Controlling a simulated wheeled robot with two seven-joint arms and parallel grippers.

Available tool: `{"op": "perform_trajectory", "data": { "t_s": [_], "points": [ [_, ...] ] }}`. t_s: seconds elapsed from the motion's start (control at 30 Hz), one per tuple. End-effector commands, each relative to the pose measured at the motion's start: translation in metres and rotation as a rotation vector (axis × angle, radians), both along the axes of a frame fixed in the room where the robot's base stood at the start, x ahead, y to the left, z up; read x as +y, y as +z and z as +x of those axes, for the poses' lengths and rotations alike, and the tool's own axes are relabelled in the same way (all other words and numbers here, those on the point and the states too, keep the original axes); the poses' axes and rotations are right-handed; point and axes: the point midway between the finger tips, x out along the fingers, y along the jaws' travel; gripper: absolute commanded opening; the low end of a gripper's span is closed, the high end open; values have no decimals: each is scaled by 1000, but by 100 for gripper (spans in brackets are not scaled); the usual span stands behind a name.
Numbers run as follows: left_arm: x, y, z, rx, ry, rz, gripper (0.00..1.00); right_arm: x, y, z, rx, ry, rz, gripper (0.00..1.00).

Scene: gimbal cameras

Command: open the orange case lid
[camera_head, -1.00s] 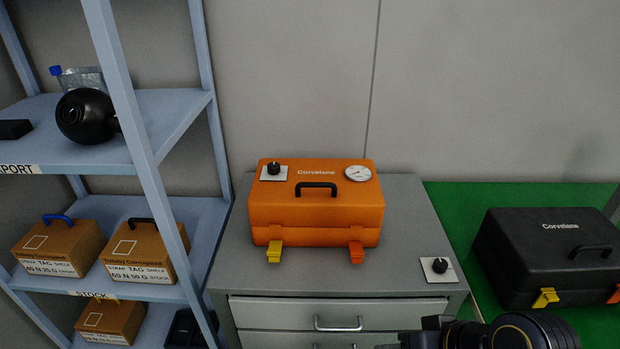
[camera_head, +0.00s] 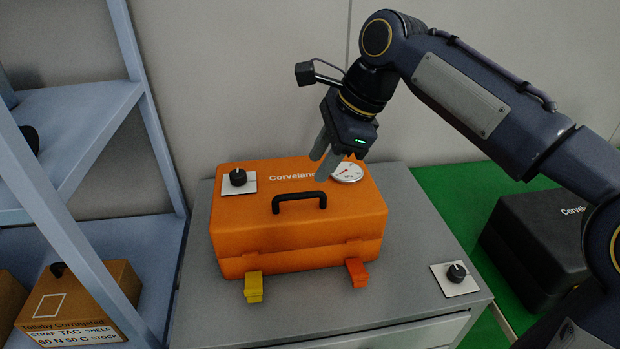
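The orange case (camera_head: 290,235) stands on the grey drawer cabinet with its lid shut. Its black handle (camera_head: 299,199) lies on the lid. A yellow latch (camera_head: 253,287) and an orange latch (camera_head: 357,272) stick out at the front lower edge. A black knob (camera_head: 238,177) and a round gauge (camera_head: 346,172) sit on top. My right gripper (camera_head: 322,168) points down over the back right of the lid, near the gauge. Its fingers look close together, but their gap is unclear. It partly hides the lettering. My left gripper is not in view.
The grey cabinet (camera_head: 411,250) has a black knob on a white plate (camera_head: 455,277) at its front right. A black case (camera_head: 540,245) stands on the green surface (camera_head: 446,185) at right. A blue-grey shelf (camera_head: 100,120) with cardboard boxes stands close at left.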

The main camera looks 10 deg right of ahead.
Motion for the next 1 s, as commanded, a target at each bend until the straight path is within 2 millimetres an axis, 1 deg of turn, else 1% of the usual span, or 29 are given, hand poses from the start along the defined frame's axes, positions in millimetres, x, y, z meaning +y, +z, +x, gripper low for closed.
{"op": "perform_trajectory", "data": {
  "t_s": [0.07, 0.4, 0.5, 0.63, 0.87, 0.9, 1.0],
  "points": [
    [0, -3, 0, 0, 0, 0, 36, 4, -5, 2, 8, -10, 4, 34],
    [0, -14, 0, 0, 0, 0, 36, 23, -53, 11, 8, -10, 4, 34],
    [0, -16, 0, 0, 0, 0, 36, 27, -63, 13, 8, -11, 4, 34],
    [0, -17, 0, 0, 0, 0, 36, 30, -68, 15, 5, -12, 5, 34],
    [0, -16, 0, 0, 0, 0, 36, 30, -69, 15, 4, -12, 5, 34],
    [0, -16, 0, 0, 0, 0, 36, 30, -69, 15, 4, -12, 5, 33],
    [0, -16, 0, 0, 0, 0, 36, 30, -69, 15, 4, -12, 5, 20]
  ]
}}
